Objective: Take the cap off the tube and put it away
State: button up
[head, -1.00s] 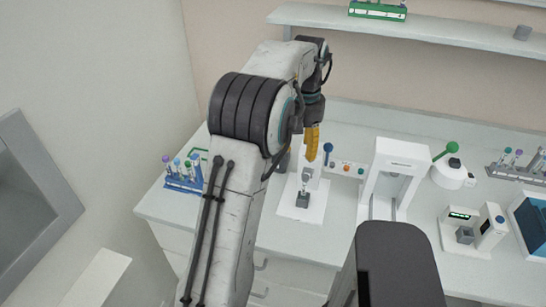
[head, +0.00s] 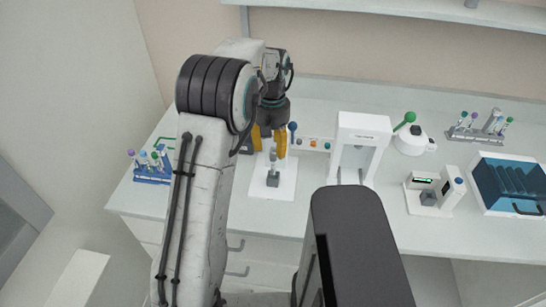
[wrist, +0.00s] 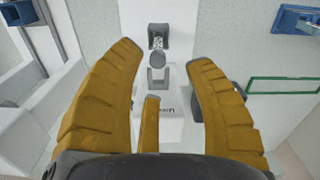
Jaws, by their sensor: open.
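In the wrist view, a clear tube (wrist: 158,42) stands in a small grey block (wrist: 158,28). A grey round cap (wrist: 156,60) shows at its upper end. In the head view, the grey block (head: 272,180) sits on the white base of a bench device (head: 285,187); the tube is hard to make out there. My gripper (head: 269,154) is above this device with its yellow fingers apart. In the wrist view my gripper (wrist: 164,54) is open and empty, and the cap appears between its fingertips. I cannot tell the height gap.
A blue rack with capped tubes (head: 152,175) stands at the left, near a green frame (head: 165,141). A white device (head: 358,148) stands to the right. Further right are a small instrument (head: 432,190), a blue bin (head: 508,185) and another rack (head: 478,132). Bench shows between them.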

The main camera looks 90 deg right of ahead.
aim_at(273, 156)
jog(key=shift+s+f+p, duration=0.2)
jog(key=shift+f+p, duration=0.3)
jog(key=shift+f, duration=1.75)
jog(key=c, duration=0.8)
